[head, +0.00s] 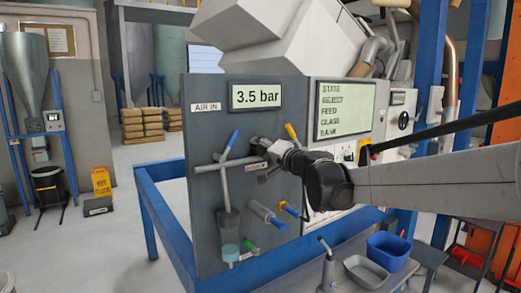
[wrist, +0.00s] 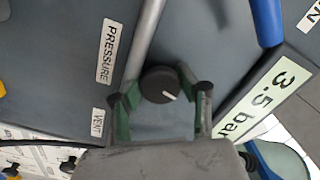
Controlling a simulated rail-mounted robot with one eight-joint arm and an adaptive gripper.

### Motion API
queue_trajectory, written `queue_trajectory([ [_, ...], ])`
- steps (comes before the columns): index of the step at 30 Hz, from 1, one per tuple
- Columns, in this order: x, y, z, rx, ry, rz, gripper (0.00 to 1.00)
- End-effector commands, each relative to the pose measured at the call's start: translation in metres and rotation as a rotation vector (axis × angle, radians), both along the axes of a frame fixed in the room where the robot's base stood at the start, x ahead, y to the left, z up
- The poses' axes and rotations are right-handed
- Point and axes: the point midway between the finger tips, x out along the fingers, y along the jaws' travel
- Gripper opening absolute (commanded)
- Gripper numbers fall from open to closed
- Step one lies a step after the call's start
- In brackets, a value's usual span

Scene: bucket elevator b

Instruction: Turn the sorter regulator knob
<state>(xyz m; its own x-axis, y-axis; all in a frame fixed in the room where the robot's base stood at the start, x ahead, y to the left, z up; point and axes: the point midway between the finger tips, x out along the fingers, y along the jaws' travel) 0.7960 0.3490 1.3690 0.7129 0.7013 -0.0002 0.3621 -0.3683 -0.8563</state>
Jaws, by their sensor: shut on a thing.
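The regulator knob (wrist: 158,84) is a round black knob with a white pointer line, on the grey panel in the wrist view. My gripper (wrist: 159,90) has one finger on each side of it and is shut on it. In the head view my gripper (head: 268,148) reaches the grey panel (head: 205,215) from the right and hides the knob. A display (head: 256,96) above it reads 3.5 bar. A PRESSURE label (wrist: 110,52) lies beside the knob in the wrist view.
A grey pipe (wrist: 145,40) runs close by the knob. Blue (head: 234,138) and yellow (head: 291,132) handles stand out from the panel. A blue rail (head: 170,230) runs in front. A blue bin (head: 388,250) and a metal tray (head: 366,270) sit below my arm.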

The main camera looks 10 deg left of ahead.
Motion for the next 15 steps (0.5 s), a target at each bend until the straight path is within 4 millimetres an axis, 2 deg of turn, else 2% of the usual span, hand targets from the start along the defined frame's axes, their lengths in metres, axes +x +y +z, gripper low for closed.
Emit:
queue_trajectory([
  [4,-0.0002,-0.0001,-0.0004,-0.001,-0.001,0.000,0.08],
  [5,-0.0002,-0.0001,-0.0004,-0.001,-0.001,0.000,0.35],
  [9,-0.0002,-0.0001,-0.0003,-0.001,-0.001,0.000,0.54],
  [15,-0.0001,-0.0001,-0.0002,-0.001,-0.001,0.000,0.55],
])
